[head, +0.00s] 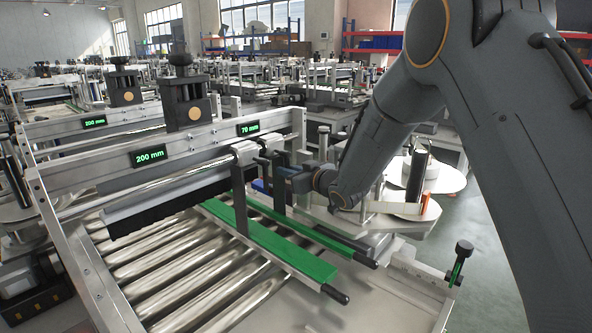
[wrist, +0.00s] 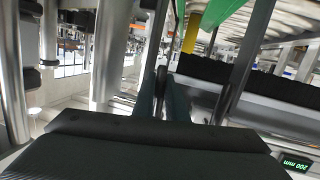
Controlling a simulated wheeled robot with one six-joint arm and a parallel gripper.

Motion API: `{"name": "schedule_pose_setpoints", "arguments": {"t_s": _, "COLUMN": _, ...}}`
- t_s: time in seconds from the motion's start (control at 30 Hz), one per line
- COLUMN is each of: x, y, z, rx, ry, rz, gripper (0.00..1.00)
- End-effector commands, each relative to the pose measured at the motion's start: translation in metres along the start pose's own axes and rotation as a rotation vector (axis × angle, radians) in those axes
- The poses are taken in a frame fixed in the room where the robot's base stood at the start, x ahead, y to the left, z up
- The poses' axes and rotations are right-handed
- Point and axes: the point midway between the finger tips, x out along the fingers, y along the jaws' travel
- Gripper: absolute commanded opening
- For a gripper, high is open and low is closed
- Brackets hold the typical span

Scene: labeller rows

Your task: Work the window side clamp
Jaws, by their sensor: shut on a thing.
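Two side clamps sit on the metal crossbar of the near labeller, each with a pale block and a dark upright arm. The left clamp (head: 243,152) stands above the wide green guide rail (head: 262,237). The right clamp (head: 271,143) stands above the narrow green rail (head: 312,228). My gripper (head: 283,177) reaches in from the right at the right clamp and is shut on a part of it; its jaws and the held part are mostly hidden. In the wrist view my gripper (wrist: 172,98) shows dark fingers close together, with a green rail (wrist: 217,12) beyond.
Displays read 200 mm (head: 150,156) and 70 mm (head: 248,128) on the frame. Shiny rollers (head: 185,270) run below. A black knob (head: 463,248) stands at the front right. A label reel (head: 415,210) is right of my gripper. More labellers fill the background.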

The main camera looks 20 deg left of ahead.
Motion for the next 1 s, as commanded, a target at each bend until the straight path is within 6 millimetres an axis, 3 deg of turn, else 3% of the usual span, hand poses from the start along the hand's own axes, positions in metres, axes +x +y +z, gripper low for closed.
{"name": "schedule_pose_setpoints", "arguments": {"t_s": 0.47, "x": 0.001, "y": -0.006, "z": 0.0, "rx": 0.012, "ry": -0.004, "rz": -0.01, "gripper": 0.0}}
{"name": "schedule_pose_setpoints", "arguments": {"t_s": 0.5, "x": 0.001, "y": -0.006, "z": 0.0, "rx": 0.012, "ry": -0.004, "rz": -0.01, "gripper": 0.19}}
{"name": "schedule_pose_setpoints", "arguments": {"t_s": 0.83, "x": 0.0, "y": -0.004, "z": 0.0, "rx": 0.012, "ry": -0.002, "rz": -0.007, "gripper": 0.2}}
{"name": "schedule_pose_setpoints", "arguments": {"t_s": 1.0, "x": -0.015, "y": -0.002, "z": 0.0, "rx": 0.011, "ry": -0.002, "rz": -0.006, "gripper": 0.2}}
